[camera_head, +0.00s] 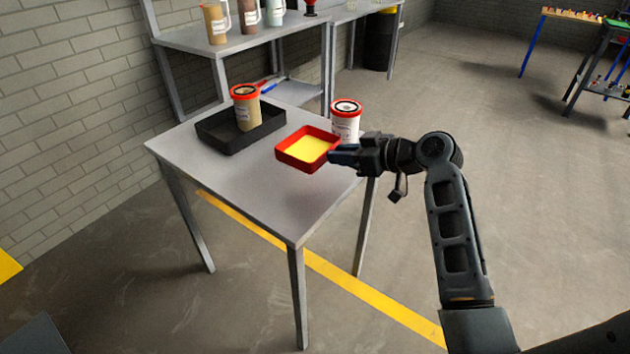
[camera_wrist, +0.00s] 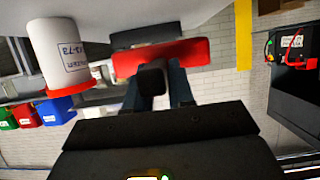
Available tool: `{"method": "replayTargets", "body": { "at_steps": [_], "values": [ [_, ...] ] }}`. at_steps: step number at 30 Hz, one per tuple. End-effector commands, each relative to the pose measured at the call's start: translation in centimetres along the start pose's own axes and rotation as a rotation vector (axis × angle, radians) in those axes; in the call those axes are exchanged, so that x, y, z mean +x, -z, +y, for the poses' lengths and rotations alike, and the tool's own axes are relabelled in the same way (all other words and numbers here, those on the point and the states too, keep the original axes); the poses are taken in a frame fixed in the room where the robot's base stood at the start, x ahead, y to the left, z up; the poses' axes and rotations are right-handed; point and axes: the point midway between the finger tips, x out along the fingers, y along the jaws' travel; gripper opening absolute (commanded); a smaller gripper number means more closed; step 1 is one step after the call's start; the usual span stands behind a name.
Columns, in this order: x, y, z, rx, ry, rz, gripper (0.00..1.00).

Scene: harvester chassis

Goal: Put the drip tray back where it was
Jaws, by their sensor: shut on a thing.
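A small red tray (camera_head: 307,149) with a yellow inside is at the tabletop's right side, its near wall held in my gripper (camera_head: 345,155). In the wrist view my gripper (camera_wrist: 166,84) is shut on the wall of the red tray (camera_wrist: 185,55), which spans the upper middle. I cannot tell if the tray touches the table. A larger black tray (camera_head: 215,137) sits at the back left of the table, with a tan container with a red rim (camera_head: 247,113) standing in it. It shows partly behind the red tray in the wrist view (camera_wrist: 145,35).
A white container with a red rim (camera_head: 346,125) stands just behind and right of the red tray; the wrist view shows it upside down (camera_wrist: 58,50). The front of the grey table (camera_head: 265,205) is clear. A shelf bench (camera_head: 190,40) with several jugs stands behind.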

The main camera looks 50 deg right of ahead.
Motion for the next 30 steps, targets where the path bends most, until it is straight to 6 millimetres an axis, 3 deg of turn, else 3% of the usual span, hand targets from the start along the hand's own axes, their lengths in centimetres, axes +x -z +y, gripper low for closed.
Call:
{"method": "replayTargets", "body": {
  "at_steps": [3, 9, 14, 22, 30],
  "values": [
    [2.2, -0.7, -1.8, 0.001, 0.004, -0.001, 0.0],
    [4.4, -1.3, -3.4, 0.001, 0.001, 0.001, 0.0],
    [4.9, -1.8, -3.7, 0.0, -0.001, 0.001, 0.0],
    [6.2, -5.0, -3.7, 0.003, 0.0, -0.001, 0.0],
    [6.3, -5.2, -3.7, -0.001, -0.001, 0.001, 0.0]
  ]
}}
